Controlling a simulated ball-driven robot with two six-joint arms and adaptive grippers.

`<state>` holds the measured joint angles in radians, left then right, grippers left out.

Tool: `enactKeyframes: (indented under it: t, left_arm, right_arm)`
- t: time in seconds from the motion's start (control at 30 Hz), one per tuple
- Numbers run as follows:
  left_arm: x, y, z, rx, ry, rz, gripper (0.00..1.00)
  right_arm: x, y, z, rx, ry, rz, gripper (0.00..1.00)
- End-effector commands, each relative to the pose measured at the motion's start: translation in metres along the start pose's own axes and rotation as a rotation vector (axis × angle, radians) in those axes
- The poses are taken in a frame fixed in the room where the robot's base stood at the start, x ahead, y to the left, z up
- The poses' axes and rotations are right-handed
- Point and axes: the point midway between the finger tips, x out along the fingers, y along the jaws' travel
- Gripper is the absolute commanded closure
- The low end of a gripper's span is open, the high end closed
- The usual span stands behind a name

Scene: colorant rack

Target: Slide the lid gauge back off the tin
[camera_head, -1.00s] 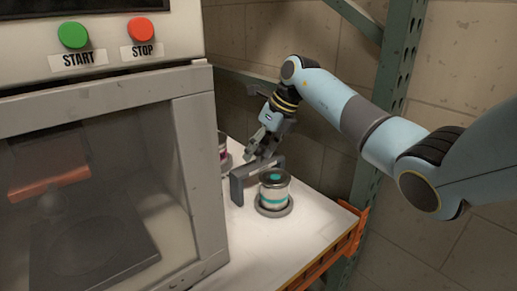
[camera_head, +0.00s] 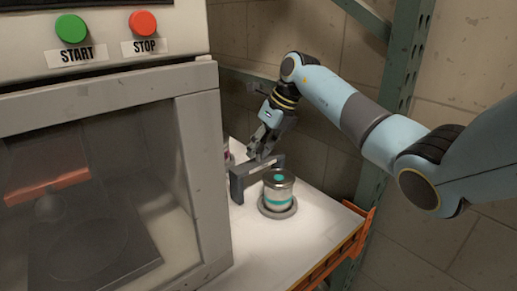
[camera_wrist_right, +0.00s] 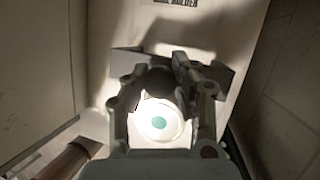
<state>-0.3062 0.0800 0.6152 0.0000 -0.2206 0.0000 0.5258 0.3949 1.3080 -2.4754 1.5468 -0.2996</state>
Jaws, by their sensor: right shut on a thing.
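My right gripper (camera_head: 264,152) reaches down from above and is shut on the top bar of the gauge. In the right wrist view, the gauge (camera_wrist_right: 127,62) lies across the fingertips and the tin's lid (camera_wrist_right: 158,120) shows between the fingers. Whether gauge and tin touch is unclear. My left gripper is out of view.
A grey cabinet (camera_head: 200,170) with a window and green START and red STOP buttons stands close on the left. Another tin (camera_head: 229,153) is partly hidden behind the gauge. An orange rail (camera_head: 345,245) edges the shelf, and a green post (camera_head: 405,60) rises behind my arm.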

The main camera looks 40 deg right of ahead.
Motion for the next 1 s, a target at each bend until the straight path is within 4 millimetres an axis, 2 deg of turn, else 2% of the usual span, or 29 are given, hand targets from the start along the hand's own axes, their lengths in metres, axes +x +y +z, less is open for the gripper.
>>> enactKeyframes:
  t: [0.17, 0.23, 0.27, 0.4, 0.5, 0.8, 0.87, 1.0]
  left_arm:
    - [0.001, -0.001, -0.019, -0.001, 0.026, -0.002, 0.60]
    - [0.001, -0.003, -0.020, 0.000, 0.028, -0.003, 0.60]
    - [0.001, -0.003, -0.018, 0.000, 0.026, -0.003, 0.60]
    - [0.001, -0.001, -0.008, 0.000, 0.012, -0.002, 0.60]
    - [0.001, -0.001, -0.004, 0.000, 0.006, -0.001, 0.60]
    - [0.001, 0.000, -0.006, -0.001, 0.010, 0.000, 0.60]
    - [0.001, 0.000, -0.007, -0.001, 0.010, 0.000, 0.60]
    - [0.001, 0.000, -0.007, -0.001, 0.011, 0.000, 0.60]
  right_arm:
    - [-0.003, -0.001, 0.004, -0.003, -0.011, -0.006, 1.00]
    - [-0.004, -0.001, 0.005, -0.003, -0.013, -0.006, 1.00]
    - [-0.004, -0.001, 0.005, -0.003, -0.014, -0.006, 0.75]
    - [-0.004, -0.001, 0.005, -0.003, -0.012, -0.006, 0.57]
    - [-0.003, -0.001, 0.004, -0.002, -0.010, -0.005, 0.46]
    - [-0.005, -0.001, 0.003, -0.002, -0.007, -0.004, 0.46]
    - [-0.011, -0.002, 0.003, -0.002, -0.008, -0.005, 0.46]
    - [-0.037, -0.002, 0.003, -0.004, -0.008, -0.007, 0.46]
